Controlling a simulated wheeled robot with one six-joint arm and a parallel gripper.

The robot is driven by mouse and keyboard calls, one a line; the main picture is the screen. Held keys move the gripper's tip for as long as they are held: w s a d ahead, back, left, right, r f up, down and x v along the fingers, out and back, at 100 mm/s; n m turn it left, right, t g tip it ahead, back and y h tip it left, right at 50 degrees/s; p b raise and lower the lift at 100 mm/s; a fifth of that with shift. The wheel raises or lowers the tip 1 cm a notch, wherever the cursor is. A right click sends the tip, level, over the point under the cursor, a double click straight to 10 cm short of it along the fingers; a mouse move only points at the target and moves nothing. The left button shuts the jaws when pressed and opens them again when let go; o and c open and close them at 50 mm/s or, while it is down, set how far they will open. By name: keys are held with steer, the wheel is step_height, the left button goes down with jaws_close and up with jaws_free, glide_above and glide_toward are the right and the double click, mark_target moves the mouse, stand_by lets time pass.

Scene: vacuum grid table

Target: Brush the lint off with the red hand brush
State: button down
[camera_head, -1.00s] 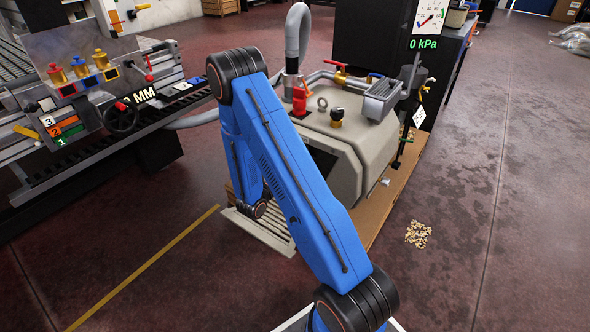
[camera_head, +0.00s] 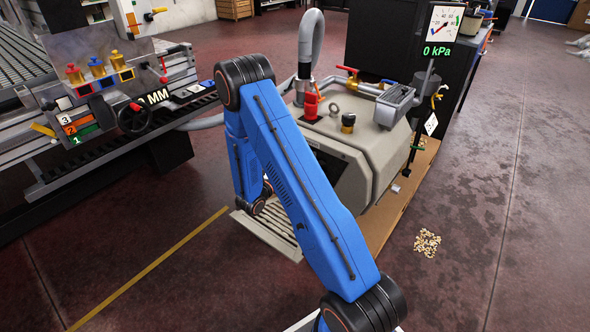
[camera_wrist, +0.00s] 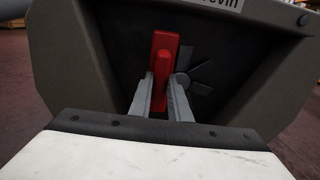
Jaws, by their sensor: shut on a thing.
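My gripper (camera_wrist: 160,92) shows in the wrist view, its two grey fingers on either side of the red hand brush (camera_wrist: 163,58). The gripper is shut on the brush, whose red body rises above the fingertips in front of a dark recess. A grey fan-like wheel (camera_wrist: 203,72) sits in the recess, just right of the brush. In the head view my blue arm hides the gripper and the brush. No lint can be made out on the machine's face.
The beige vacuum pump (camera_head: 385,145) stands on a brown board (camera_head: 395,215) behind my arm. A slatted grille (camera_head: 270,232) lies at its foot. Pale bits (camera_head: 428,243) lie on the floor at right. A gauge post reads 0 kPa (camera_head: 438,50). The grid table (camera_head: 40,190) stands at left.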

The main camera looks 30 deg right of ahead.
steer(key=s+d+r, duration=0.1)
steer(key=s+d, duration=0.2)
steer(key=s, duration=0.5)
steer(key=shift+s, duration=0.25)
stand_by(1.1)
steer(key=shift+a, duration=0.1)
steer(key=shift+v, duration=2.95)
steer(key=shift+a, duration=0.15)
steer(key=shift+v, duration=1.35)
steer(key=shift+r, duration=0.1)
